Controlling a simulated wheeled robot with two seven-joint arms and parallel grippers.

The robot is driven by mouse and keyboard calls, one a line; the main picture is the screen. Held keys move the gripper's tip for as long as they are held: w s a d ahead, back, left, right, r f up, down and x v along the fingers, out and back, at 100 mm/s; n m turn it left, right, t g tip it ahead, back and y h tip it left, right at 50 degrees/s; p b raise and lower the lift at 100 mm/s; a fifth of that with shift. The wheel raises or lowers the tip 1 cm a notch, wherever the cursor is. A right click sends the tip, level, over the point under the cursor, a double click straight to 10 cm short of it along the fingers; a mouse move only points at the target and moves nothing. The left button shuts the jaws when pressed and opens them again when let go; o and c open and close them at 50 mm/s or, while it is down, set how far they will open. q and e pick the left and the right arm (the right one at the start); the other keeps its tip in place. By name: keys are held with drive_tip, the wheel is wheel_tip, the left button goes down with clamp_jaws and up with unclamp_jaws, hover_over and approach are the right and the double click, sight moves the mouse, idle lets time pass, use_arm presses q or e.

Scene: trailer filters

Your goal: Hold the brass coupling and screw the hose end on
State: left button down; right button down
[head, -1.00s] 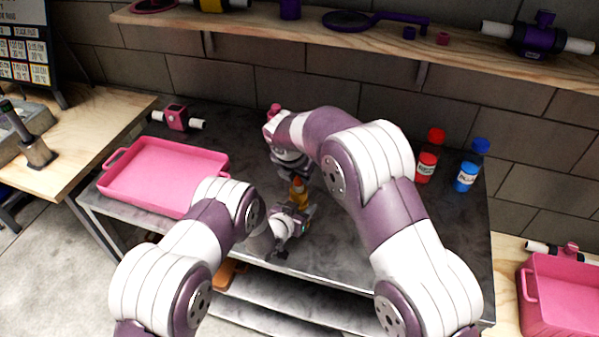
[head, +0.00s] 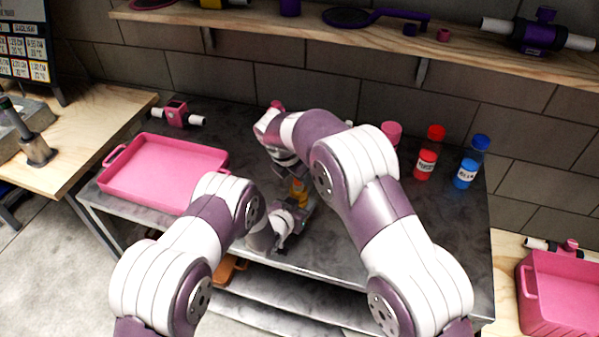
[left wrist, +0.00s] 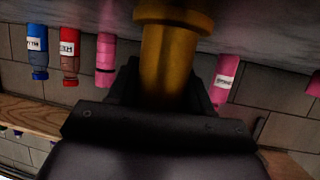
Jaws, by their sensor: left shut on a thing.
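The brass coupling (left wrist: 168,60) is large in the left wrist view, between the fingers of my left gripper (left wrist: 165,95), which is shut on it. In the head view a small orange-gold part (head: 299,190) shows just above my left gripper (head: 298,212), over the grey table. My right gripper (head: 291,174) points down from above, close over that part. Its fingers are mostly hidden and dark, so I cannot tell whether they are open or touching. I cannot make out the hose end separately; it may be hidden by my right gripper.
A pink tray (head: 165,172) lies left on the grey table (head: 440,240). A pink valve (head: 177,114) sits behind it. A red bottle (head: 428,155), a blue bottle (head: 470,165) and a pink one (head: 391,132) stand at the back right. A shelf (head: 460,50) runs above.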

drive_tip(key=shift+c, duration=1.4)
unclamp_jaws()
drive_tip(key=shift+n, duration=0.3)
